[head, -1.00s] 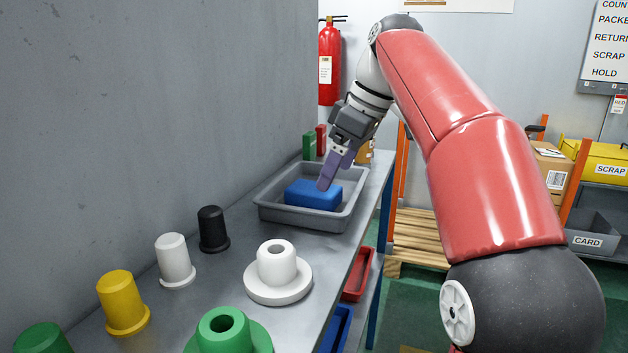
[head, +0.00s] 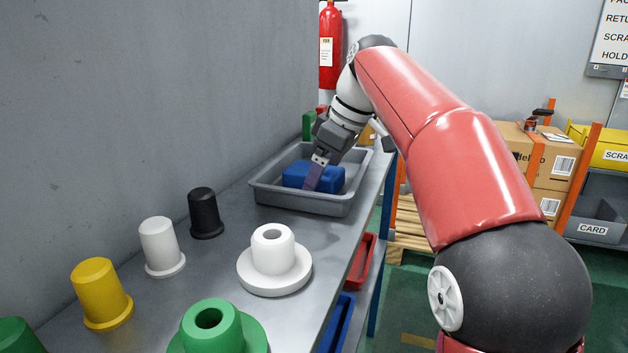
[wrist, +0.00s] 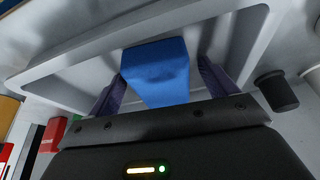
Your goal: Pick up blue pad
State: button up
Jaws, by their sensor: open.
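The blue pad (head: 298,176) lies in the grey tray (head: 270,197) on the metal bench. My gripper (head: 312,180) reaches down into the tray at the pad. In the wrist view the blue pad (wrist: 157,72) sits between the two purple fingers of my gripper (wrist: 158,88), one finger on each side. The fingers are open; some space shows beside the pad, and I cannot tell whether either finger touches it. In the head view the gripper hides part of the pad's right side.
On the bench in front of the tray stand a white flanged spindle (head: 273,262), a green one (head: 218,330), and black (head: 205,213), white (head: 161,247) and yellow (head: 101,294) capped pieces. The grey wall runs close along the left. Tray walls surround the pad.

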jog(key=c, duration=1.1)
jog(key=shift+o, duration=0.2)
jog(key=shift+r, duration=0.2)
